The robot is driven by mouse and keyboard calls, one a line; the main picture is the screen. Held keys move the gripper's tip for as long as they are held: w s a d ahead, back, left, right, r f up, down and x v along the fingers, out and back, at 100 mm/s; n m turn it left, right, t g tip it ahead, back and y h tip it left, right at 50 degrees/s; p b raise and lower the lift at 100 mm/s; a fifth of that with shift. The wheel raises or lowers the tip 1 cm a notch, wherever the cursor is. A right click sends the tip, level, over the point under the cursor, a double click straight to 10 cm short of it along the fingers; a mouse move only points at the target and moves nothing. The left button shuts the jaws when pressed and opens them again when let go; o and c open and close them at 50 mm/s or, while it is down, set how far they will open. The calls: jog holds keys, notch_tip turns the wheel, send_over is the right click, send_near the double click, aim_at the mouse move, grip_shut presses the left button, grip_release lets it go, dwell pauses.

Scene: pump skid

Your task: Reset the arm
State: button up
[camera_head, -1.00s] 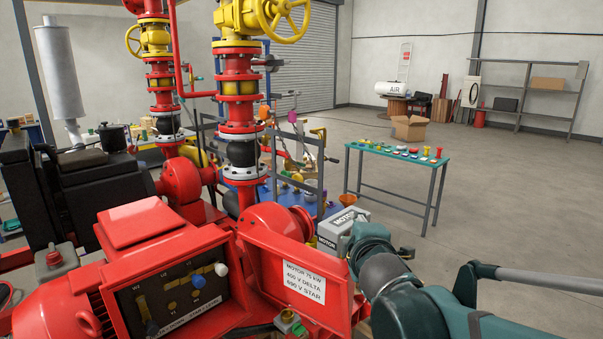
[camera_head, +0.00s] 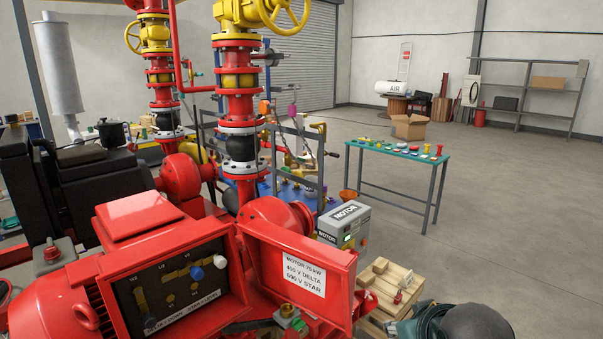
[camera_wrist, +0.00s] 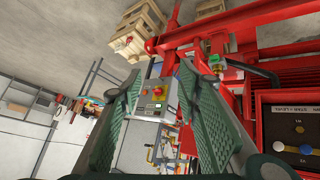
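My gripper (camera_wrist: 163,80) shows in the wrist view with its two dark green fingers spread apart and nothing between them. The grey motor control box (camera_wrist: 157,95), with a red button on a yellow patch, appears beyond the gap between the fingers, apart from them. In the head view the same motor control box (camera_head: 345,220) stands behind the open red terminal cover. My arm (camera_head: 468,322) shows only as dark green and grey parts at the bottom right of the head view. The gripper itself is not visible there.
The red terminal box (camera_head: 175,285) with its open cover (camera_head: 300,275) fills the lower left. A wooden pallet (camera_head: 405,285) with small items lies beside the skid. A green-topped table (camera_head: 395,152) stands behind it. The floor at right is clear.

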jog(key=s+f+m+g, duration=0.1)
jog(key=s+f+m, duration=0.1)
jog(key=s, duration=0.3)
jog(key=shift+s+a+f+y, duration=0.2)
jog(key=shift+a+f+y, duration=0.25)
jog(key=shift+f, duration=0.2)
jog(key=shift+c, duration=0.4)
